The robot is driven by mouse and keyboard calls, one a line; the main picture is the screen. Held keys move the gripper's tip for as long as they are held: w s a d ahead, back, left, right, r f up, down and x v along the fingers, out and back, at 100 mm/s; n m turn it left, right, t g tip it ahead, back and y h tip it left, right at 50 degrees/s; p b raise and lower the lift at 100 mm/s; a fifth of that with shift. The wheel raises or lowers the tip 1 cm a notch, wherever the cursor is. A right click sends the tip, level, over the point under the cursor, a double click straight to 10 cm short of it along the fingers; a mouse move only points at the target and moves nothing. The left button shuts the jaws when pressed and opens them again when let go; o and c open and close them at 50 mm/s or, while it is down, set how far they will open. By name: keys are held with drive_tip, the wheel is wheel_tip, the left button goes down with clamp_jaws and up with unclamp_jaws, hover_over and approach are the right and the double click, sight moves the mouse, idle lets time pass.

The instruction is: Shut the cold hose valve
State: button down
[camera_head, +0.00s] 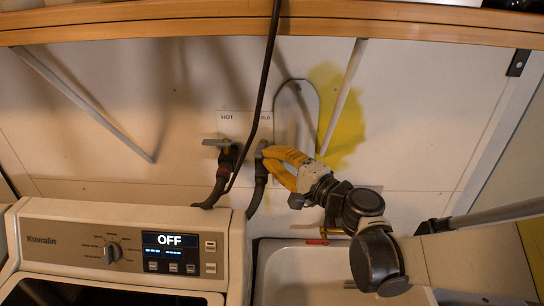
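The cold hose valve (261,149) is on the wall under the right half of the HOT/COLD label (231,117), with a dark hose (257,190) running down from it. Its grey handle appears tilted, but my gripper partly covers it. My gripper (271,160) has yellow fingers and reaches in from the right, with its tips at or very near the cold valve. I cannot tell whether the fingers touch or grip the handle. The hot valve (222,147) is just left, with its handle lying roughly horizontal.
A washing machine (120,250) with a display reading OFF stands below left. A white sink (300,270) is below my gripper. A dark cable (265,80) hangs in front of the label. A wooden shelf (200,30) with slanted grey braces runs above.

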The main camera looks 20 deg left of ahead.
drive_tip(key=shift+s+a, duration=0.25)
drive_tip(key=shift+a, duration=0.15)
idle(2.0)
